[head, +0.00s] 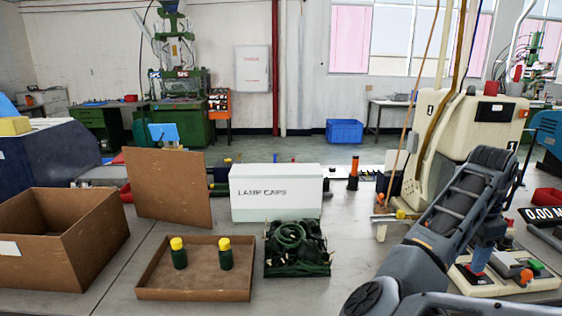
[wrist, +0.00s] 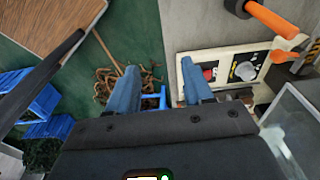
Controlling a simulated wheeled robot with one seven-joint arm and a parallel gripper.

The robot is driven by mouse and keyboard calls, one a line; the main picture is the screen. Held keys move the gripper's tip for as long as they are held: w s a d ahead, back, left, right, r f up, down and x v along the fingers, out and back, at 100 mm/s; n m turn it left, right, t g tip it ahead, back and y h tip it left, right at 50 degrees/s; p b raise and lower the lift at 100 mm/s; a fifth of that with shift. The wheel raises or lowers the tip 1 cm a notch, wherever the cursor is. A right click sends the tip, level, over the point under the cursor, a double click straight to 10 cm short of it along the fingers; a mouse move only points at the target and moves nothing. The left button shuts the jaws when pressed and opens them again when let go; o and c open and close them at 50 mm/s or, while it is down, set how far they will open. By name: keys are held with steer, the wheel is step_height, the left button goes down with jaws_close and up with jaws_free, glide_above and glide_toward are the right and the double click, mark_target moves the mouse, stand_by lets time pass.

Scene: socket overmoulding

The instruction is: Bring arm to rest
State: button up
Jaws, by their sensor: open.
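My arm (head: 455,215) reaches up from the lower right of the head view, in front of the cream machine. My gripper (wrist: 158,85) shows in the wrist view with its two blue fingers apart and nothing between them. In the head view a blue part of the gripper (head: 480,262) hangs down above the control panel; the fingertips are hard to make out there. In the wrist view a white panel with knobs (wrist: 225,72) lies beyond the right finger.
A shallow brown tray (head: 150,292) holds two green, yellow-capped pieces. A white LAMP CAPS box (head: 275,208), a bin of dark cables (head: 297,270) and an open carton (head: 95,245) share the bench. A cream machine (head: 440,150) stands behind my arm. Bare bench lies front centre.

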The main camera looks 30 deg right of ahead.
steer(key=s+d+f+n+h, duration=0.3)
steer(key=s+d+n+h, duration=0.2)
steer(key=n+h, duration=0.3)
steer(key=s+a+f+n+t+y, duration=0.1)
steer(key=a+f+n+t, duration=0.2)
steer(key=a+n+t, duration=0.65)
steer(key=a+f+n+t+y, duration=0.1)
steer(key=a+f+n+t, duration=0.3)
steer(key=a, duration=1.1)
steer(key=s+a+r+n+t+y, duration=0.1)
steer(key=s+a+r+y, duration=0.2)
steer(key=s+a, duration=0.4)
steer(key=s+a+r+n+y, duration=0.1)
steer(key=s+a+r+y, duration=0.3)
steer(key=s+a, duration=0.4)
steer(key=a+r, duration=0.1)
steer(key=a, duration=0.5)
steer(key=shift+s+a+r+t, duration=0.15)
steer(key=shift+a+r+t, duration=0.05)
steer(key=shift+r+t, duration=0.15)
